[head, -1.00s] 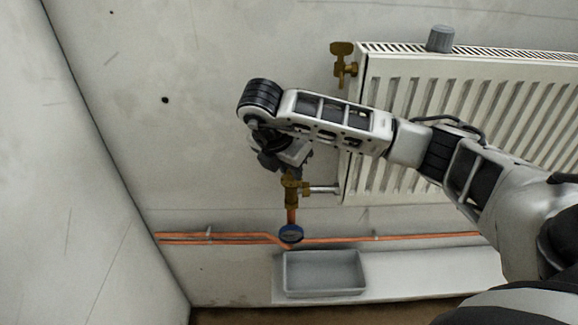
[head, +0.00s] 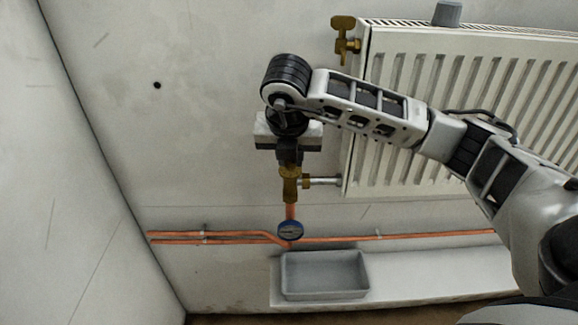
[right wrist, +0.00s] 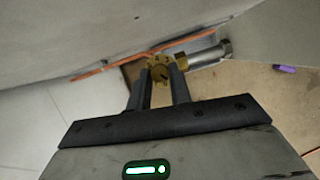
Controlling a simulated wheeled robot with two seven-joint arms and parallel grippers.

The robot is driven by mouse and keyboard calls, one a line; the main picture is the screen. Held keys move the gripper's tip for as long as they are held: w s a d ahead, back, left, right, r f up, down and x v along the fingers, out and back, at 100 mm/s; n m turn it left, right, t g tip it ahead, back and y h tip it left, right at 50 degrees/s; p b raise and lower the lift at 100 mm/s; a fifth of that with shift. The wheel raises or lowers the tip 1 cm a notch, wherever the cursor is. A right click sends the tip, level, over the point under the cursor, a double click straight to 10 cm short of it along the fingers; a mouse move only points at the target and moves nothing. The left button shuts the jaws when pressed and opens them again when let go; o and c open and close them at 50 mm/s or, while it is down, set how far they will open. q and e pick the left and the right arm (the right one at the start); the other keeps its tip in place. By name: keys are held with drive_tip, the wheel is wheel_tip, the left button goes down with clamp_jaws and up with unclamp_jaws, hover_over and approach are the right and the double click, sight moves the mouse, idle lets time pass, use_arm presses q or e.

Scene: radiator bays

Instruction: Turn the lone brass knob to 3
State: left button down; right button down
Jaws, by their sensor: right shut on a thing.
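The brass knob (right wrist: 160,70), with small dark marks on its face, sits between the two fingers of my right gripper (right wrist: 162,82) in the right wrist view. The marks are too small to read surely. In the head view the brass valve body (head: 290,185) stands below my right gripper (head: 289,160), which comes down on it from above and hides the knob. My right gripper is shut on the knob. My left gripper is not in view.
A white radiator (head: 400,165) stands to the right, joined to the valve by a metal pipe. Another brass fitting (head: 344,35) is at its upper corner. A blue-rimmed round wheel (head: 290,230), copper pipes (head: 340,239) and a grey tray (head: 325,292) lie below. The left wall is clear.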

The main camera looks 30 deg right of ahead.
drive_tip(key=shift+d+f+n+t+y+b, duration=0.1)
drive_tip(key=shift+f+n+t+y+b, duration=0.2)
drive_tip(key=shift+n+b, duration=0.6)
drive_tip(key=n+y+b, duration=0.1)
drive_tip(key=n, duration=0.1)
drive_tip(key=shift+s+r+n+b, duration=0.1)
drive_tip(key=shift+n+b, duration=0.3)
use_arm(q)
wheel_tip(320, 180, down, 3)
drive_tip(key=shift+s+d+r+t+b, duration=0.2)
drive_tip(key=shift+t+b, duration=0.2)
drive_tip(key=shift+b, duration=0.55)
use_arm(e)
drive_tip(key=n, duration=0.1)
drive_tip(key=n+y, duration=0.1)
drive_tip(key=n, duration=0.2)
drive_tip(key=shift+d+r+n+y, duration=0.15)
drive_tip(key=shift+d+n+y, duration=0.1)
drive_tip(key=shift+n+y, duration=0.15)
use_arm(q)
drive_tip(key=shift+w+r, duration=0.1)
use_arm(e)
drive_tip(key=c, duration=1.3)
unclamp_jaws()
drive_tip(key=shift+r+t, duration=0.15)
drive_tip(key=shift+t, duration=0.15)
